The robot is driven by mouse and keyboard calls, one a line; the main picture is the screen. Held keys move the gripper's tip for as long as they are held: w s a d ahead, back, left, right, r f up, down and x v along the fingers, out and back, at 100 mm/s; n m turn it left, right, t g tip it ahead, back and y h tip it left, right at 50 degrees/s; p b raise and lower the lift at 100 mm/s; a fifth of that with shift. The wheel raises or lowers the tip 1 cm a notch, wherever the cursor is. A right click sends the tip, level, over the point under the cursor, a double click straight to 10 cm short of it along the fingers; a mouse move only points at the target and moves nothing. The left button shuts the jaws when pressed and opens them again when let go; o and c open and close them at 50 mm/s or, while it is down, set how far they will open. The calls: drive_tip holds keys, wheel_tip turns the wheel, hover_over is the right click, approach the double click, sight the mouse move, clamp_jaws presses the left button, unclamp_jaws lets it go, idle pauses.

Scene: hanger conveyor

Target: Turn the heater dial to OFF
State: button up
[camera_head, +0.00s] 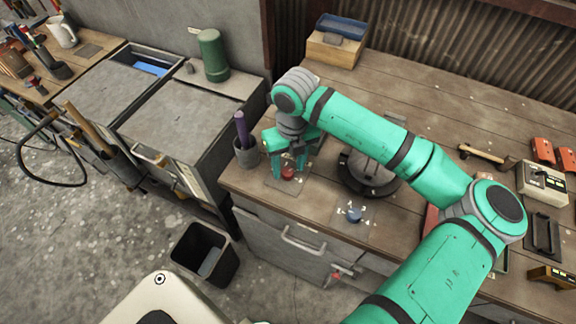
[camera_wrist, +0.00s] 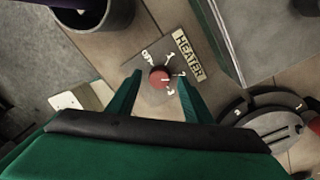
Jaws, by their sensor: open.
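The heater dial (camera_head: 288,173) is a round red knob on a grey square plate on the workbench. In the wrist view the dial (camera_wrist: 159,76) sits mid-frame, beside a "HEATER" label (camera_wrist: 188,55) and white marks that include OFF, 1 and 2. The dial's pointer is too small to read surely. My gripper (camera_head: 289,164) points down over the dial, its fingers apart. In the wrist view the two fingers of my gripper (camera_wrist: 160,77) stand on either side of the dial, with gaps visible. Whether the fingertips are level with it I cannot tell.
A cup (camera_head: 246,153) with a purple-handled tool stands close left of the plate. A dark round device (camera_head: 371,173) stands to the right. A blue dial (camera_head: 354,215) with numbers sits nearer the bench's front edge. A black bin (camera_head: 207,255) is on the floor.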

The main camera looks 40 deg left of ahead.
drive_tip(key=shift+f, duration=0.45)
drive_tip(key=shift+s, duration=0.1)
drive_tip(key=c, duration=1.1)
drive_tip(key=shift+o, duration=0.2)
